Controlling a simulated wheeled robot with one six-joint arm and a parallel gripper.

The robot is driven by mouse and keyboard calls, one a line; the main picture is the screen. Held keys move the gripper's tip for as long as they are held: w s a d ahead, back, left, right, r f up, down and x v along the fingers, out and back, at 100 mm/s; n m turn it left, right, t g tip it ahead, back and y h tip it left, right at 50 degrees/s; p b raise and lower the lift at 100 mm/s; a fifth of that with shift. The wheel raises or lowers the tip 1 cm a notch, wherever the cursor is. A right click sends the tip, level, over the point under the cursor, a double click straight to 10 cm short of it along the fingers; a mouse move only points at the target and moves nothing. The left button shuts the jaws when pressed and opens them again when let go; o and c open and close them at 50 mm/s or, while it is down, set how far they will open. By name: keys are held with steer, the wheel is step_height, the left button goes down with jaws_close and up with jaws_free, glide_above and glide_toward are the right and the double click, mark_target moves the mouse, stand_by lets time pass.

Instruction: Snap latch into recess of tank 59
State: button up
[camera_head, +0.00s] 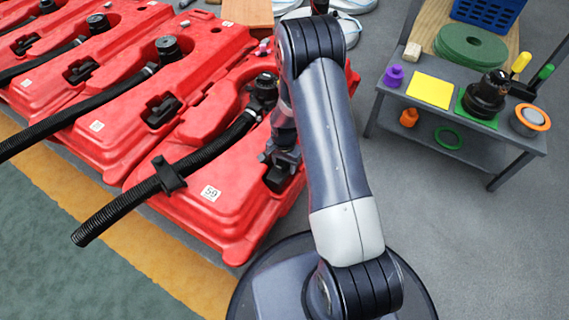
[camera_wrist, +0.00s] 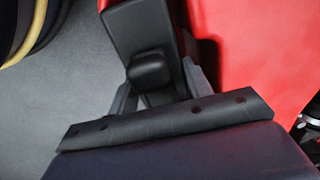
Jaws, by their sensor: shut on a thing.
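Tank 59 (camera_head: 225,213) is the nearest red tank, marked by a white label. My gripper (camera_head: 281,157) is over its right part and is shut on the black latch (camera_head: 277,179). In the wrist view the gripper (camera_wrist: 158,97) has its grey fingers on both sides of the latch, whose rounded knob (camera_wrist: 148,70) faces the camera. The red tank surface (camera_wrist: 255,55) lies at the right there. My gripper and arm hide most of the recess, so I cannot tell whether the latch is seated in it.
More red tanks (camera_head: 120,130) stand in a row to the left, with black latches in their recesses. A black corrugated hose (camera_head: 120,212) with a clip (camera_head: 168,176) crosses tank 59. A grey workbench (camera_head: 450,115) with several small items stands at the right; the floor between is clear.

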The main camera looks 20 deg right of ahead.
steer(key=shift+f, duration=0.35)
stand_by(0.3)
steer(key=shift+f+b, duration=0.3)
steer(key=shift+b, duration=0.15)
steer(key=shift+f+b, duration=0.65)
steer(key=shift+f, duration=0.15)
stand_by(0.9)
steer(key=shift+c, duration=0.5)
steer(key=o, duration=1.6)
steer(key=shift+w+r, duration=0.1)
steer(key=shift+w, duration=0.05)
steer(key=shift+c, duration=0.4)
steer(key=shift+o, duration=0.2)
steer(key=shift+r, duration=0.15)
